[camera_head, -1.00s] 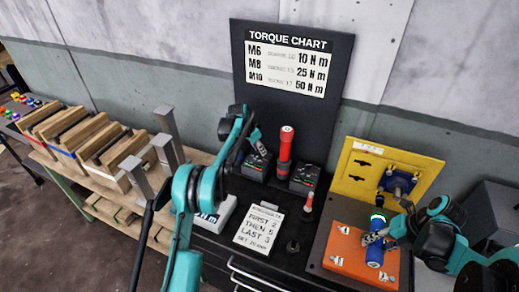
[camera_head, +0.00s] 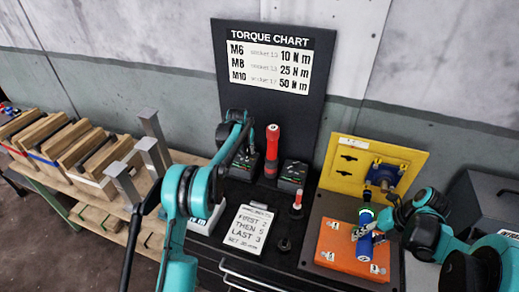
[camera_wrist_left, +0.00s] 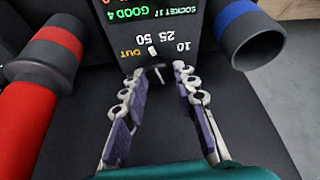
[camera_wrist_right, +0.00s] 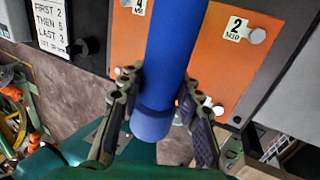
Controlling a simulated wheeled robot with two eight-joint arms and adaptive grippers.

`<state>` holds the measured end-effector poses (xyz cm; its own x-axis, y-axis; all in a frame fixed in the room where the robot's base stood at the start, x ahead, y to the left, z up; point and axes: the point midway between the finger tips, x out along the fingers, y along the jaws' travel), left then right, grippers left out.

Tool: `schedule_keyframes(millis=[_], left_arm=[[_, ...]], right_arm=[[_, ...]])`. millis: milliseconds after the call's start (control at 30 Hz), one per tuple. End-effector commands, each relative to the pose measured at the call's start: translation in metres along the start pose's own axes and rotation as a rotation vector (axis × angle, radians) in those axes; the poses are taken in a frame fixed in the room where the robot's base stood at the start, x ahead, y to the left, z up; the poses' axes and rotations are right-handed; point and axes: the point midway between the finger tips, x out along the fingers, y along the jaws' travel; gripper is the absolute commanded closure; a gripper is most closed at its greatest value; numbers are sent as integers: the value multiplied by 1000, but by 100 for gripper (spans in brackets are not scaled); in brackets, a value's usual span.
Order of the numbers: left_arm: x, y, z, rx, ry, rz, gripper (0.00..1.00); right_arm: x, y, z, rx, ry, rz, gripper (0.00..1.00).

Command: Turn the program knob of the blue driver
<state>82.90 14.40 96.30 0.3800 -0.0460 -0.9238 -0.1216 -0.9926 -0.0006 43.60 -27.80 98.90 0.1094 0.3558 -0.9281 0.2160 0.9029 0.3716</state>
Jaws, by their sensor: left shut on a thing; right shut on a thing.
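The blue driver (camera_head: 365,222) is held over the orange block (camera_head: 334,254), with a green glow near its upper end. My right gripper (camera_wrist_right: 160,88) is shut on the driver's blue body, one finger on each side. Whether the driver's far end touches the block cannot be told. My left gripper (camera_wrist_left: 160,80) is at the left driver station (camera_head: 244,166), its fingers on both sides of a small dark program knob (camera_wrist_left: 157,66) with a light pointer. The labels 10, 25, 50 and OUT surround the knob. The station's screen (camera_wrist_left: 150,12) shows green text with "GOOD 4".
The red driver (camera_head: 271,150) stands upright right of the left station. An empty blue-ringed tube (camera_wrist_left: 240,30) is on the station's other side. A second station (camera_head: 292,176), an order card (camera_head: 250,227) and a yellow plate (camera_head: 350,165) are nearby. A torque chart (camera_head: 268,65) stands behind.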

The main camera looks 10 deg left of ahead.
Motion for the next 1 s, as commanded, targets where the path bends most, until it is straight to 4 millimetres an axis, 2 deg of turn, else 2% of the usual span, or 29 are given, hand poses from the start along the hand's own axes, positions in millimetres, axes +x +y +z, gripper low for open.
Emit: schedule_keyframes(millis=[300, 733, 767, 833, 1000], left_arm=[[0, 2, 0, -87, -2, -36, 100], [0, 2, 1, -97, -3, -39, 100], [0, 2, 1, -97, -3, -39, 69], [0, 2, 0, -97, -2, -39, 51], [0, 1, 0, -96, -2, -39, 51]], right_arm=[[0, 0, 0, 0, 0, 1, 100], [0, 0, 0, 0, 0, 1, 100], [0, 0, 0, 0, 0, 1, 100], [0, 0, 0, 0, 0, 1, 100], [0, 0, 0, 0, 0, 1, 100]])
